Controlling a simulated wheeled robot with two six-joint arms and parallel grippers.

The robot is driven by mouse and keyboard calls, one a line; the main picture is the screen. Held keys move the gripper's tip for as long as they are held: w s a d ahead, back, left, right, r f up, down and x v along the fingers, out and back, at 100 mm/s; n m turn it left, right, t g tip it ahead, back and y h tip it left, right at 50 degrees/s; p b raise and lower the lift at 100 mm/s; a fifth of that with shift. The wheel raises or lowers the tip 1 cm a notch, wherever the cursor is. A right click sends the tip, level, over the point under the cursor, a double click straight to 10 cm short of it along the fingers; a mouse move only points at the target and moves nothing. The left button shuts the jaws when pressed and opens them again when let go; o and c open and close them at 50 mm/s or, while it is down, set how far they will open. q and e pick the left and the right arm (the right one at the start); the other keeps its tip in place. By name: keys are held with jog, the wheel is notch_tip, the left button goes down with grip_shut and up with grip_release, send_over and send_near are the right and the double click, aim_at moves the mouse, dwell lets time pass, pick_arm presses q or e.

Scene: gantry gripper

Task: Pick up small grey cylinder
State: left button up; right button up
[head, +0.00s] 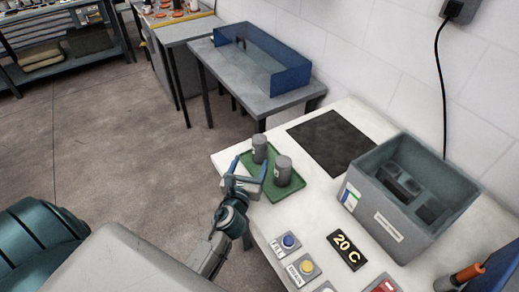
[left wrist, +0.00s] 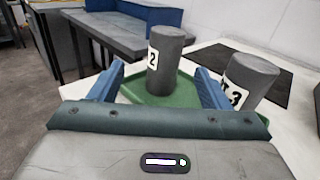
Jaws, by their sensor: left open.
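Two small grey cylinders stand upright on a green tray (head: 285,189). The far-left cylinder (head: 259,149) carries a white label reading 2 in the left wrist view (left wrist: 166,62). The other cylinder (head: 283,171) stands to its right; its label, partly hidden, shows a 3 in the left wrist view (left wrist: 246,80). My left gripper (head: 249,168) is open with blue fingers at the tray's left edge. In the left wrist view the cylinder labelled 2 appears between the fingertips (left wrist: 160,80), beyond them. I cannot tell how far away it is. My right gripper is not in view.
A grey open bin (head: 387,225) stands on the white table right of the tray. A dark mat (head: 332,141) lies behind. Buttons (head: 289,242) and a 20 C display (head: 347,250) sit near the front. A grey table with a blue-walled enclosure (head: 290,78) stands behind.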

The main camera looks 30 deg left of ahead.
aim_at(257, 149)
pick_arm(q)
jog(key=shift+w+r+m, duration=0.15)
jog(key=shift+w+m, duration=0.15)
jog(key=shift+w, duration=0.15)
jog(key=x, duration=0.5)
jog(key=shift+w+d+p, duration=0.1)
jog(key=shift+p, duration=0.25)
jog(key=shift+w+r, duration=0.15)
jog(key=shift+w, duration=0.15)
jog(key=x, duration=0.3)
jog(key=shift+w+d+r+p, duration=0.1)
jog(key=shift+w+r+p, duration=0.1)
jog(key=shift+w+p, duration=0.15)
jog(key=shift+w+f, duration=0.1)
jog(key=shift+w, duration=0.3)
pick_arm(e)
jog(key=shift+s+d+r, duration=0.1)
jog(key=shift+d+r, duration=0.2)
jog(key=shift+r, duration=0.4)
pick_arm(q)
jog(key=shift+s, duration=0.1)
jog(key=c, duration=1.4)
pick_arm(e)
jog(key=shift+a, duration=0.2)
